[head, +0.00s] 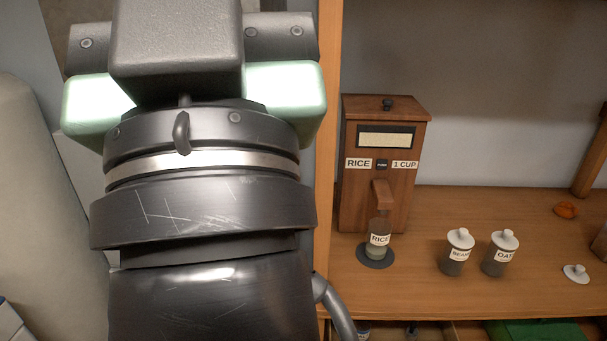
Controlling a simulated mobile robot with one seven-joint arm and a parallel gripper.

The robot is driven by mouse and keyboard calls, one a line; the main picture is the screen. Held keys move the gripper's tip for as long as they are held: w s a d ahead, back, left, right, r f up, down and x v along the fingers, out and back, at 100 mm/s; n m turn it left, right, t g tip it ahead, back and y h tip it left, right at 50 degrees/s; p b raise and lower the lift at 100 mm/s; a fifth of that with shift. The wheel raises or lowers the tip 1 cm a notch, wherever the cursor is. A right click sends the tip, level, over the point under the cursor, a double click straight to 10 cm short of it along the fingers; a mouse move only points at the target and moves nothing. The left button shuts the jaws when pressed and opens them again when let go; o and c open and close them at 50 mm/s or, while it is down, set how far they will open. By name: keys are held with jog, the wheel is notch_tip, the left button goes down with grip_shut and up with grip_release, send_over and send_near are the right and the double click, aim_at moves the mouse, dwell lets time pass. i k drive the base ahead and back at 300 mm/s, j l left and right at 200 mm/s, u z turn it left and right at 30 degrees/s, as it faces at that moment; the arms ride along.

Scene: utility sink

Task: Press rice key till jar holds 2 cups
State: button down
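A wooden rice dispenser (386,140) stands at the back left of the wooden counter, with "RICE" and "1 CUP" labels. Its small dark key (382,164) sits between those labels. The jar (379,238) marked "RICE" stands under the spout on a dark round base (375,257). Pale contents seem to show in the jar's lower part, but I cannot tell how much. A large dark part of my arm fills the left of the view. My gripper's fingertips are not visible.
A jar marked "BEANS" (458,255) and one marked "OATS" (500,256) stand right of the dispenser, both with white lids. A loose white lid (576,273) and an orange object (566,209) lie farther right. The counter between them is clear.

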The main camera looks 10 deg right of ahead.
aim_at(381, 164)
jog(key=l+u, duration=0.1)
jog(key=l, duration=0.45)
jog(key=l+u, duration=0.15)
jog(key=l, duration=0.4)
jog(key=l+u, duration=0.1)
jog(key=l, duration=0.45)
jog(key=k+l+u, duration=0.15)
jog(key=l, duration=0.4)
jog(key=l+u, duration=0.1)
jog(key=l, duration=0.45)
jog(key=k+l+u, duration=0.1)
jog(key=l, duration=0.45)
jog(key=i+l, duration=0.15)
jog(key=i, duration=0.8)
